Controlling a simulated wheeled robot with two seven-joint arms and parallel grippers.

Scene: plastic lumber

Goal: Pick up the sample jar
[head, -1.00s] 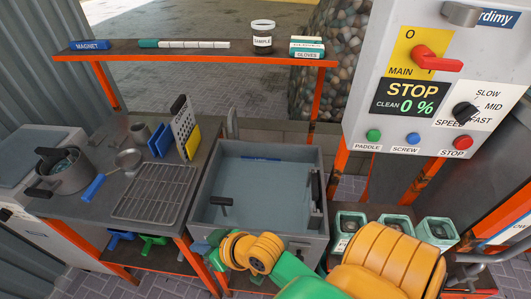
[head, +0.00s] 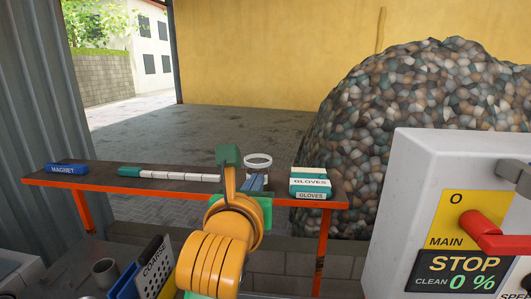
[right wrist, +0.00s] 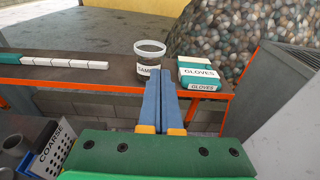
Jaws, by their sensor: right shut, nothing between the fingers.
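The sample jar (head: 258,164) stands upright on the shelf, with a white rim and a label; in the head view my right gripper hides most of it. In the right wrist view the jar (right wrist: 149,60) shows more fully, just beyond the fingertips, its label partly covered by them. My right gripper (head: 256,182) is raised in front of the shelf, pointing toward the jar. Its two blue fingers (right wrist: 168,76) are together with nothing between them. Whether the fingertips touch the jar cannot be told. My left gripper is not in view.
On the orange-edged shelf (head: 100,178), glove boxes (head: 310,182) stand close right of the jar. A row of white blocks with a green end (head: 170,175) and a blue magnet (head: 66,169) lie left. The control box (head: 440,190) stands at right.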

